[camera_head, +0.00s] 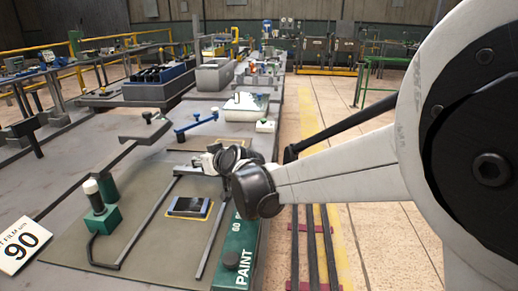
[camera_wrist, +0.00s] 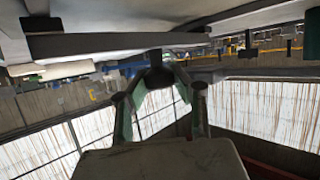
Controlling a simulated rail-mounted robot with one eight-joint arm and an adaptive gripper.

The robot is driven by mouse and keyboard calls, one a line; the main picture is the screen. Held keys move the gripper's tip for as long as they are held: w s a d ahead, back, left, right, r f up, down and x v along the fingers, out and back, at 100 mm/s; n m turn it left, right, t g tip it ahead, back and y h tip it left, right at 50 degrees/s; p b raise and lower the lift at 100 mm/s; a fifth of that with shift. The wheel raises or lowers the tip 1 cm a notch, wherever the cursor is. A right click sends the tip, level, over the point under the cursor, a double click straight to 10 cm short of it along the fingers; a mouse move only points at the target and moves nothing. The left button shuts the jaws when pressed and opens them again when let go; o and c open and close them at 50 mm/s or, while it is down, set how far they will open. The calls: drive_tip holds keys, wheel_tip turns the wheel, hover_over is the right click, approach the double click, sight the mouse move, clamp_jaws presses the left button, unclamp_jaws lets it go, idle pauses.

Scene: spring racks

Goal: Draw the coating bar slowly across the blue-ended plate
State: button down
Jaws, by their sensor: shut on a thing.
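A small dark plate with a blue edge (camera_head: 188,206) lies flat inside a yellow outline on the grey-green bench mat. My gripper (camera_head: 222,160) is beyond the plate and to its right, above the bench; my wrist hides part of it. In the wrist view my gripper's green fingers (camera_wrist: 156,84) close together on a dark upright piece below a long dark bar (camera_wrist: 110,43). This looks like the coating bar, held by its grip. The plate cannot be made out in the wrist view.
A green block marked PAINT (camera_head: 232,258) runs along the bench's right edge. A green stand with a white-topped post (camera_head: 100,208) and a card marked 90 (camera_head: 20,245) are at left. A flat grey arm (camera_head: 145,129) stands behind. The floor aisle is at right.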

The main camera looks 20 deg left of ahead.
drive_tip(key=c, duration=1.4)
unclamp_jaws()
drive_tip(key=shift+r, duration=0.1)
drive_tip(key=shift+r, duration=4.9)
